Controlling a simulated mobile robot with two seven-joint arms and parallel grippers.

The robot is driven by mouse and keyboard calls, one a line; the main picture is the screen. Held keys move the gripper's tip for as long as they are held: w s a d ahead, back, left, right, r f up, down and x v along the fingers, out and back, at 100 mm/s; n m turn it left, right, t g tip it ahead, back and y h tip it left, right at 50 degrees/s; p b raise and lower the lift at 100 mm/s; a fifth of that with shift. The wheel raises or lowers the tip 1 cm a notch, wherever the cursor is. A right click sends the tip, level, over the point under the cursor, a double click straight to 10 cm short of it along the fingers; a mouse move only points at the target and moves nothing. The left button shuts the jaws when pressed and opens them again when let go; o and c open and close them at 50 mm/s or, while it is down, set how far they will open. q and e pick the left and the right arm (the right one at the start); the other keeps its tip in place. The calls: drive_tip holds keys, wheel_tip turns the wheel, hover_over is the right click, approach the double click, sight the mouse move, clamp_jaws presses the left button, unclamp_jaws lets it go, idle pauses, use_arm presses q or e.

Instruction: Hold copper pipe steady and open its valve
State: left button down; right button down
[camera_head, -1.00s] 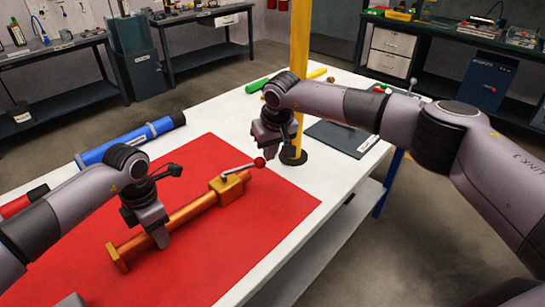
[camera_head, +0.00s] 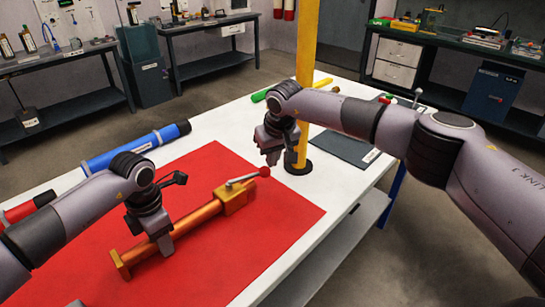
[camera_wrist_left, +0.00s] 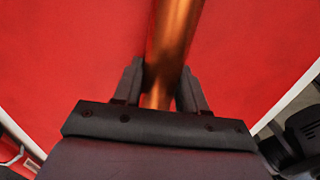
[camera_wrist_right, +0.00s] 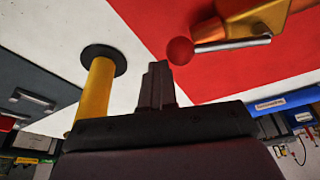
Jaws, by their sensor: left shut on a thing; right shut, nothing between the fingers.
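The copper pipe (camera_head: 190,226) lies on the red mat (camera_head: 265,240), with a square flange at its near left end and a valve block (camera_head: 235,197) at its far right end. A silver lever (camera_head: 243,181) with a red ball knob (camera_head: 264,171) sits on the block. My left gripper (camera_head: 166,250) is shut on the pipe's middle; the left wrist view shows the pipe between its fingers (camera_wrist_left: 160,88). My right gripper (camera_head: 272,160) is shut and empty, close to the knob. In the right wrist view its fingertips (camera_wrist_right: 157,68) are beside the knob (camera_wrist_right: 180,51); contact cannot be told.
A yellow post (camera_head: 304,90) on a black base stands just behind my right gripper. A blue tube (camera_head: 135,146) lies left of the mat, and a green one (camera_head: 262,95) lies at the back. A dark flat panel (camera_head: 345,148) lies to the right. The white table (camera_head: 215,126) is partly bare.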

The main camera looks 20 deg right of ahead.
drive_tip(key=shift+a, duration=0.25)
idle(0.5)
drive_tip(key=shift+s+a, duration=0.25)
drive_tip(key=shift+a, duration=0.6)
drive_tip(key=shift+s+r, duration=0.1)
drive_tip(key=shift+s+d+r, duration=0.1)
drive_tip(key=shift+s+d, duration=0.2)
drive_tip(key=shift+d, duration=0.2)
drive_tip(key=s+d+r, duration=0.4)
drive_tip(key=r, duration=0.6)
drive_tip(key=shift+s+d, duration=0.15)
drive_tip(key=shift+d, duration=0.25)
